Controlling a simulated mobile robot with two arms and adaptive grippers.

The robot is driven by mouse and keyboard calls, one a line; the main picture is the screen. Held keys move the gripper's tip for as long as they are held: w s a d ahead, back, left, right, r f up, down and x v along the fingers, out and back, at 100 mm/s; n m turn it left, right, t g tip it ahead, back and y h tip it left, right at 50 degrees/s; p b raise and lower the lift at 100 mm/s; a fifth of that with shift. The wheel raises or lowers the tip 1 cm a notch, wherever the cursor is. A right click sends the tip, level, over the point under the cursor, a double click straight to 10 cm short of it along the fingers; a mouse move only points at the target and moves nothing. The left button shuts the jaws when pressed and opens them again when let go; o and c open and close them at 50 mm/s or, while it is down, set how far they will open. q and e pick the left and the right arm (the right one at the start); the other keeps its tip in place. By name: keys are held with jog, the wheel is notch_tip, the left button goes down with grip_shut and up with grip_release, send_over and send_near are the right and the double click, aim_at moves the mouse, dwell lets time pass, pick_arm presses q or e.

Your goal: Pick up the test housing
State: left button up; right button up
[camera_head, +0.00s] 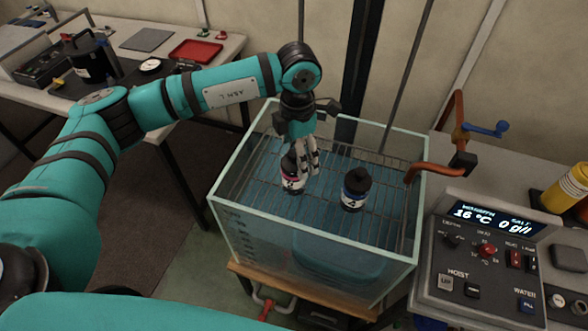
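Two dark cylinders with labelled bands stand upright on the wire rack in the glass tank (318,238). The left one (291,184) has a pink and white band, the right one (355,190) a blue and white band. I cannot tell which is the test housing. My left gripper (311,168) points down into the tank at the left cylinder, its fingers overlapping that cylinder's right side. Its far side is hidden, and I cannot tell if it grips the cylinder. The right cylinder stands apart from it. My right gripper is out of view.
A control panel (470,262) with a lit display stands right of the tank. An orange pipe (430,168) with a blue handle reaches the tank's right rim. A left bench holds a black canister (92,60) and a red tray (196,51).

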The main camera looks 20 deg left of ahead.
aim_at(295, 166)
pick_arm(q)
jog(key=f, duration=0.1)
jog(key=f+p, duration=0.2)
jog(key=f, duration=0.1)
jog(key=shift+s+a, duration=0.1)
jog(key=shift+a, duration=0.2)
jog(key=shift+f, duration=0.65)
jog(key=c, duration=1.5)
jog(key=shift+c, duration=0.9)
